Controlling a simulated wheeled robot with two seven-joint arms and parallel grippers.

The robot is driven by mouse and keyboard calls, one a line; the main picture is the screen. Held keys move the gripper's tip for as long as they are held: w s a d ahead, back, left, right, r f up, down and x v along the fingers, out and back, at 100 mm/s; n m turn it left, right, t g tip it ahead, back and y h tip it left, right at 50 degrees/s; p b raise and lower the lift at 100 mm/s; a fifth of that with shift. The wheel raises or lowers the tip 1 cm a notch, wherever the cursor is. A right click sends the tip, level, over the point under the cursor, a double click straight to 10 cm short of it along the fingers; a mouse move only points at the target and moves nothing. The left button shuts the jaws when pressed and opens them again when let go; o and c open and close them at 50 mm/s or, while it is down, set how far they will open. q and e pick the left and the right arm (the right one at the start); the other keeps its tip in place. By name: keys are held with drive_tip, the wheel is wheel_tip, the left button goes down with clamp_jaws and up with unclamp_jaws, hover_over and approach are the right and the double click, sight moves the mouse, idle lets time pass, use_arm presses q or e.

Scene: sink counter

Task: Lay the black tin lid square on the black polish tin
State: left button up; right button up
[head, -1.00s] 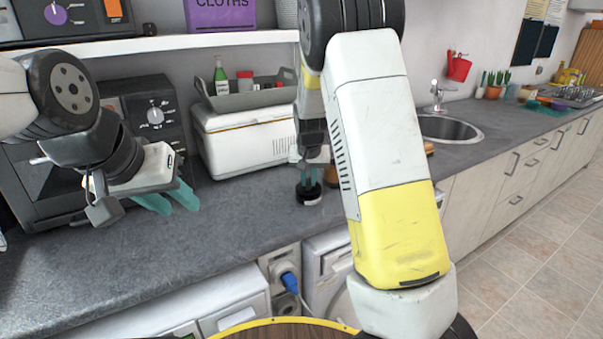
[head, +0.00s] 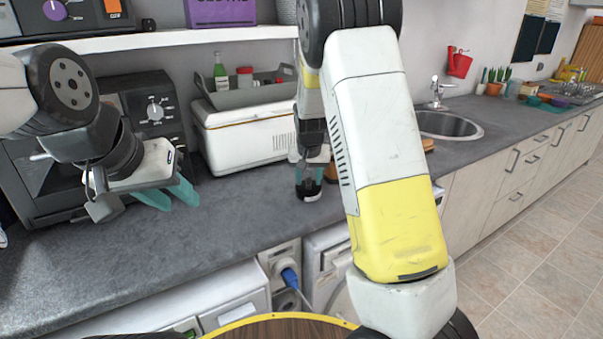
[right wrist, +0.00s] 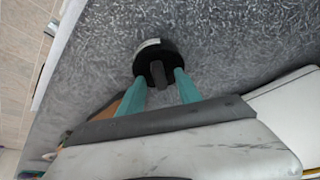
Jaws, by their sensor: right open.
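My right gripper (right wrist: 162,85) points down over the counter, its teal fingers open and apart. In the right wrist view a black round piece (right wrist: 173,54) lies just beyond the fingertips, with a dark grey knob (right wrist: 157,72) between the fingers. A pale patch (right wrist: 148,43) shows at its far edge. In the head view the black piece (head: 309,195) stands low on the counter under the right gripper (head: 310,184). I cannot tell lid and tin apart or see whether they sit square. My left gripper (head: 170,197) hangs at the left, teal fingers slightly apart, nothing seen in it.
A white cool box (head: 245,138) and a grey tray (head: 250,95) stand behind. A dark oven (head: 150,110) is at the left. A brown thing (head: 331,172) lies right of the right gripper, partly hidden by my arm. The sink (head: 447,124) is further right. The front counter is clear.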

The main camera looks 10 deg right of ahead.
sight(309, 193)
drive_tip(key=v, duration=0.6)
drive_tip(key=shift+s+r, duration=0.15)
drive_tip(key=shift+r, duration=0.2)
drive_tip(key=shift+s+r, duration=0.2)
drive_tip(key=shift+r, duration=0.25)
drive_tip(key=shift+s+r, duration=0.1)
drive_tip(key=s+r+y, duration=0.1)
drive_tip(key=s+r, duration=0.2)
drive_tip(key=s, duration=0.7)
drive_tip(key=s+r+n+t+y, duration=0.1)
drive_tip(key=s+r, duration=0.3)
drive_tip(key=s, duration=0.6)
drive_tip(key=s+d+r+n, duration=0.1)
drive_tip(key=s+r, duration=0.3)
drive_tip(key=s, duration=0.6)
drive_tip(key=shift+t+y, duration=0.4)
drive_tip(key=shift+d, duration=0.15)
